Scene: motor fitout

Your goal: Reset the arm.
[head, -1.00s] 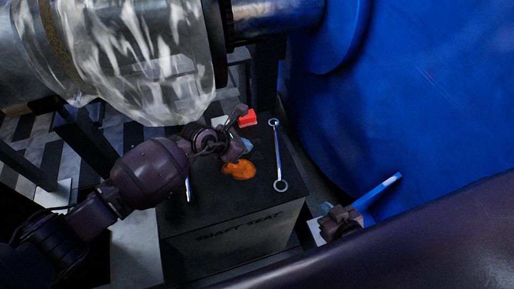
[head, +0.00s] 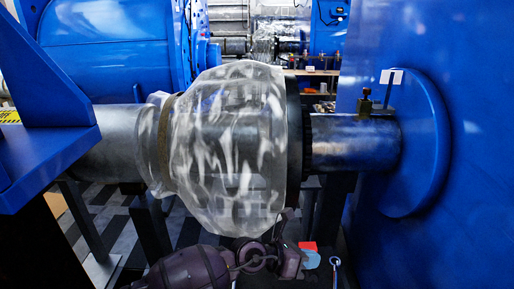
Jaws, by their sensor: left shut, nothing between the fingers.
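My left arm comes in at the bottom of the head view, its wrist dark purple. My left gripper (head: 292,262) is low in the picture, below the clear wrapped part of the shaft, and its fingers are shut with nothing between them. A red block (head: 308,246) and a small pale blue thing (head: 311,260) show just to its right. The ring end of a wrench (head: 335,262) shows further right. My right gripper is out of the picture.
A metal shaft (head: 350,142) with a cloudy clear cover (head: 228,150) crosses above my left arm. A large blue housing (head: 465,150) closes off the right, and a blue bracket (head: 45,125) stands at the left. A shelf with small items (head: 315,73) is far back.

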